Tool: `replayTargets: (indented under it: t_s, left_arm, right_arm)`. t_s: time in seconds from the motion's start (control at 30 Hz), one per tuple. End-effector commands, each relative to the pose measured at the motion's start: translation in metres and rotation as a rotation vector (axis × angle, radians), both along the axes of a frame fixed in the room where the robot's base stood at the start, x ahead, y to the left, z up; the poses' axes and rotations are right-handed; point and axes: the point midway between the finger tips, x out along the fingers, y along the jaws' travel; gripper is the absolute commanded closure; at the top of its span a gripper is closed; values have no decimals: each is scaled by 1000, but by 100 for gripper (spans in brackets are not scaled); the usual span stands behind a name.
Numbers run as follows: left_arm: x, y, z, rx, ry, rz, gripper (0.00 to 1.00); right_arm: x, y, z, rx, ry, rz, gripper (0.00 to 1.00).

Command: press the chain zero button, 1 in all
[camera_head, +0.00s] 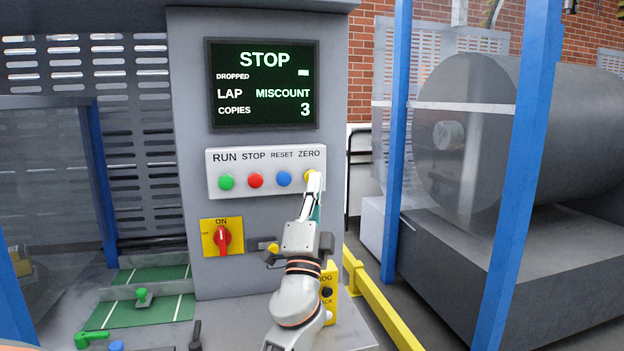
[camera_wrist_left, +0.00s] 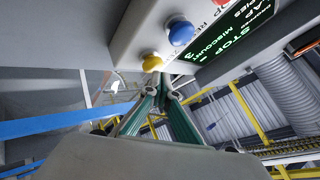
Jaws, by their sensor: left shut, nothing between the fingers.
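The yellow button (camera_head: 308,176) under the label ZERO is at the right end of a grey button panel (camera_head: 264,189). My left gripper (camera_head: 315,182) is shut and empty, its tips right at this button and partly covering it. In the left wrist view the yellow button (camera_wrist_left: 152,63) shows just beyond the closed fingertips (camera_wrist_left: 168,84). I cannot tell whether the tips touch it or whether it is pressed in. The screen (camera_head: 264,85) above reads STOP, DROPPED, LAP MISCOUNT, COPIES 3. My right gripper is not in view.
Blue RESET (camera_head: 284,179), red STOP (camera_head: 256,180) and green RUN (camera_head: 226,182) buttons sit left of ZERO. A red rotary switch (camera_head: 223,237) on a yellow plate is below. A blue post (camera_head: 397,140) and a large grey roll (camera_head: 570,130) stand to the right.

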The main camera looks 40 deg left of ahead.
Motion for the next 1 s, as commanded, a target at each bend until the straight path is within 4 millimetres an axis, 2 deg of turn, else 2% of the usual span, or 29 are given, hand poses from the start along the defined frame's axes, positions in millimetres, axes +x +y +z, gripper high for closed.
replayTargets:
  t_s: [1.0]
  left_arm:
    - [7, 8, 0, 1, 1, 2, 100]
  right_arm:
    - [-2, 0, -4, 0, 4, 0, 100]
